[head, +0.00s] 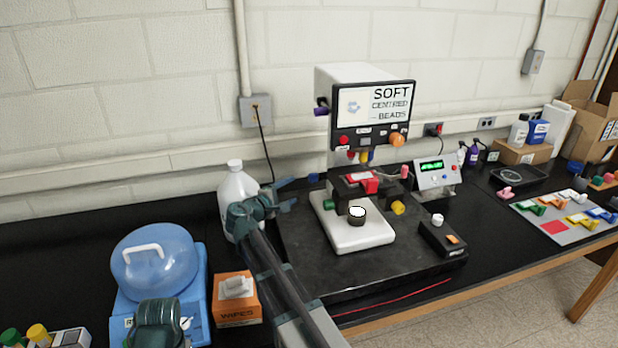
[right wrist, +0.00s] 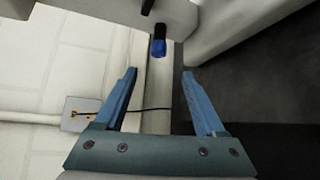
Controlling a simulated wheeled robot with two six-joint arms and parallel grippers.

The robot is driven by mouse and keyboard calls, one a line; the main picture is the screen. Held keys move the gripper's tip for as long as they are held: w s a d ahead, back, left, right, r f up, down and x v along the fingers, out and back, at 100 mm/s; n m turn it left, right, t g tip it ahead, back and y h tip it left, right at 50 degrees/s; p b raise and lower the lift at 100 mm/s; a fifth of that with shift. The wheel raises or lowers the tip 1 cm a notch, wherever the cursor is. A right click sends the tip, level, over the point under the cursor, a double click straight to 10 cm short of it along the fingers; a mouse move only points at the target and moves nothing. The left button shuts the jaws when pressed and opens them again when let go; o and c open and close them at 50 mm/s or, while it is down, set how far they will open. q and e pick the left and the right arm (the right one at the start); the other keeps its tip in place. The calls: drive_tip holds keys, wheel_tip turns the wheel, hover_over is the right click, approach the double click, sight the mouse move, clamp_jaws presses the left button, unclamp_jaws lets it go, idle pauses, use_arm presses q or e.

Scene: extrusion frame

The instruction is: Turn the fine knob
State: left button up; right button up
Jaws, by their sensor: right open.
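My right gripper (head: 296,190) is open and empty, left of the stage unit with its white base (head: 350,237). A small blue knob (head: 313,178) sits just past its fingertips. In the right wrist view the blue knob (right wrist: 158,46) hangs on a black stem, beyond and between the two open fingers (right wrist: 158,73), apart from them. Other knobs show: green (head: 329,204), yellow (head: 398,208), a dark one with a white top (head: 356,214), orange (head: 397,139) and purple (head: 321,108). I cannot read which is the fine knob.
A white jug (head: 236,187) stands close to my right wrist. A blue balance with a clear dome (head: 155,262) and an orange wipes box (head: 237,298) are at left. A screen unit (head: 373,108) rises behind the stage. A small control box (head: 443,239) lies right of it.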

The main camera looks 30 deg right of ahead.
sight(310, 175)
drive_tip(key=w+d+r+n+g+y+p, duration=0.2)
drive_tip(key=w+r+n+g+y+p, duration=0.5)
drive_tip(key=p, duration=1.1)
drive_tip(key=d+f+g+h+b, duration=0.1)
drive_tip(key=d+f+h+b, duration=0.1)
drive_tip(key=d+f+b, duration=0.6)
drive_tip(key=shift+w+d+f+m+g+h+b, duration=0.35)
drive_tip(key=shift+d+b, duration=0.45)
drive_tip(key=shift+b, duration=0.4)
clamp_jaws()
